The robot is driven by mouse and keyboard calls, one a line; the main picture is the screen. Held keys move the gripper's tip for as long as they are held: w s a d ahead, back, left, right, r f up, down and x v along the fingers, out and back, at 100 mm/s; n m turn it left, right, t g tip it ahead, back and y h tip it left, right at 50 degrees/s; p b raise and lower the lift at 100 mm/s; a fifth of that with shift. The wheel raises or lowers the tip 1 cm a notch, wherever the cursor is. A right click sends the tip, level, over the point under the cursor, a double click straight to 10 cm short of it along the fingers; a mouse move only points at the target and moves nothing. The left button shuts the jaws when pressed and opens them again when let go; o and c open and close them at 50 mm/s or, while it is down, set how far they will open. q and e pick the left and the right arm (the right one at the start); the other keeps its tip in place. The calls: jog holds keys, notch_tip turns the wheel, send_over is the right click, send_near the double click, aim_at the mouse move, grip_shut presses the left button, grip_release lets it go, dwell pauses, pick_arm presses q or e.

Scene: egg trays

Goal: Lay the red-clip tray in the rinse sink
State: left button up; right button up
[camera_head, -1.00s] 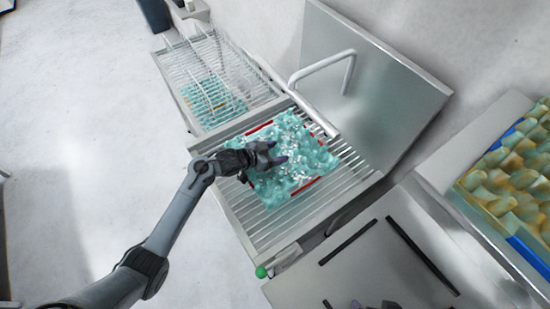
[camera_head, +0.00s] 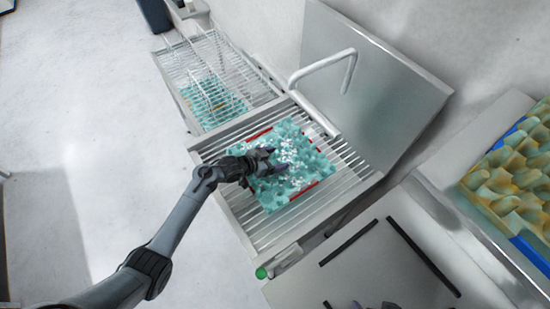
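The teal egg tray with red clips (camera_head: 290,180) lies on the slatted rack of the rinse sink (camera_head: 255,225), below the bent tap. Red strips show at its upper left edge and lower right edge. My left gripper (camera_head: 275,161) is over the tray's left part, its dark fingers spread apart. Whether the fingers touch the tray is hard to tell. Only small dark tips of what looks like my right gripper (camera_head: 375,305) show at the bottom edge, away from the tray.
A wire rack (camera_head: 200,62) with another teal tray (camera_head: 213,98) stands at the upper left. The bent tap (camera_head: 325,70) rises behind the sink. A crate with yellowish and teal egg trays (camera_head: 510,180) is at the right. A metal counter with black strips (camera_head: 350,242) lies at the lower right.

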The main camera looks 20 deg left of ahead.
pick_arm(q)
jog(key=shift+o, duration=0.9)
jog(key=shift+r, duration=0.2)
jog(key=p+v, duration=0.2)
jog(key=v, duration=1)
jog(key=s+d+r+n+g+y, duration=0.1)
jog(key=s+n+g+y, duration=0.1)
jog(key=s, duration=1.1)
jog(key=s+d+r+n+g+y, duration=0.1)
jog(key=s+g+y, duration=0.3)
jog(key=s, duration=0.9)
jog(key=shift+s+d+r+n+g+y, duration=0.35)
jog(key=shift+d+n, duration=0.25)
jog(key=shift+n, duration=0.3)
pick_arm(e)
jog(key=shift+d+r, duration=0.15)
jog(key=shift+r, duration=0.7)
jog(key=shift+r, duration=0.15)
